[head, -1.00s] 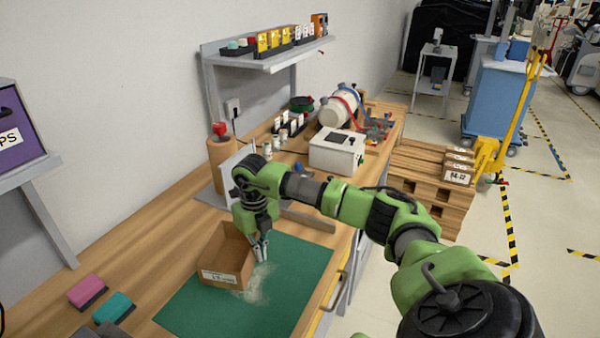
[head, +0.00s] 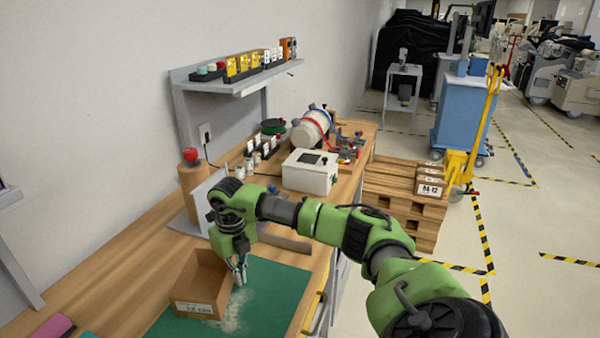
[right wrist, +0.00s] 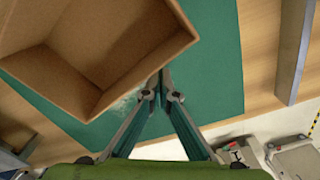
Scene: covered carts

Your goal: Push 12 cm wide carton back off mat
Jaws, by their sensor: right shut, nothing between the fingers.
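The open brown carton (head: 200,284) with a white label sits on the green mat (head: 268,292), at the mat's back left part in the head view. In the right wrist view the carton (right wrist: 100,85) fills the upper left, open side up and empty inside. My right gripper (head: 239,274) is shut and empty, pointing down beside the carton's right side. My left gripper is not in view.
A pale smear (head: 232,312) lies on the mat by the carton. A brown cylinder with a red top (head: 194,188) and a white control box (head: 310,171) stand farther back on the bench. A shelf (head: 235,85) hangs above. Bare wood lies left of the carton.

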